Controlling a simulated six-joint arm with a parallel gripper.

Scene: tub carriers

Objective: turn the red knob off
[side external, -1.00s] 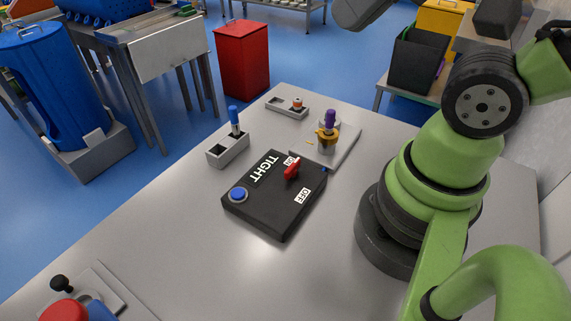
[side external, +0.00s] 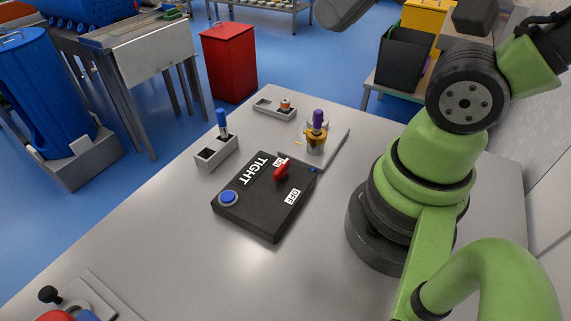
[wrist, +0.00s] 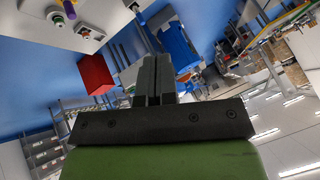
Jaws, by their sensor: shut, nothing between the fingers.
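The red knob (side external: 282,172) sits on the black control box (side external: 249,214) on the grey table. The ON label (side external: 277,161) is partly hidden behind it, and the OFF label (side external: 294,196) is clear in front. The knob's handle stands at a slant, and I cannot tell exactly which label it points at. The box also has a blue button (side external: 229,198) and the word TIGHT. My gripper (wrist: 154,80) shows in the wrist view, its fingers together and empty, away from the knob. Its fingers are out of the side view.
A grey holder (side external: 217,153) with a blue peg stands behind the box. A plate with a purple-topped yellow piece (side external: 317,139) is at the back right. A small tray (side external: 274,110) lies further back.

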